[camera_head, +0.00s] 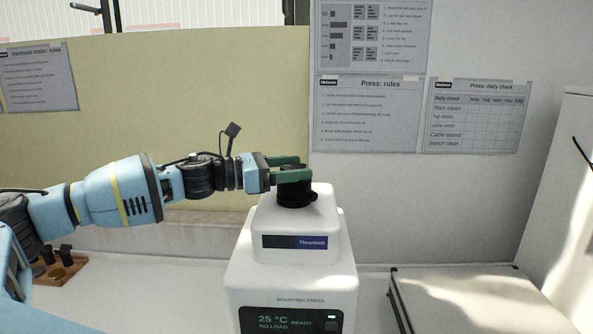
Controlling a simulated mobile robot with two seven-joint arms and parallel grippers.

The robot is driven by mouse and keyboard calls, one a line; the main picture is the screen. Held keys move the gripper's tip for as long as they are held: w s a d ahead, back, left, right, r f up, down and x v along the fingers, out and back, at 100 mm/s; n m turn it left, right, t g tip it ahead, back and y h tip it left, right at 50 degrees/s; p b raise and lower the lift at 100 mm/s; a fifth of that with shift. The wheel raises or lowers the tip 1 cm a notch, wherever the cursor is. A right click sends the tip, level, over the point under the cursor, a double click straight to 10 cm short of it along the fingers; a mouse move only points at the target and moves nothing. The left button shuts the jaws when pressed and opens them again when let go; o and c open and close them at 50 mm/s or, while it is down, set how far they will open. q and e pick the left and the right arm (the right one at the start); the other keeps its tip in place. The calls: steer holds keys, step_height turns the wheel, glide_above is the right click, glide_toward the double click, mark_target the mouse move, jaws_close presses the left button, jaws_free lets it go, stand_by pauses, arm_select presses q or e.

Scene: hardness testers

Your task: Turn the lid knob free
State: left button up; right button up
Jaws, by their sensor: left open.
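The white mounting press (290,275) stands upright at the middle of the bench. Its dark lid knob (297,197) sits on top, with a small dark stub out to the right. My left gripper (298,170) reaches in from the left, its green fingers level and at the knob's top. The fingers cover part of the knob, and I cannot tell whether they touch it. The gripper is open. The press display (290,321) reads 25 °C, READY, NO LOAD. My right gripper is not in view.
A wooden rack (62,282) with dark pieces and a brass-coloured one lies at the lower left. A pale flat-topped unit (465,295) with a dark edge stands right of the press. Papers hang on the wall behind, including press rules (368,115). Bench is clear just left of the press.

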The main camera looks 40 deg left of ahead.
arm_select(q)
steer(key=shift+r, duration=0.1)
steer(key=shift+c, duration=0.3)
steer(key=c, duration=0.9)
steer(key=shift+c, duration=0.2)
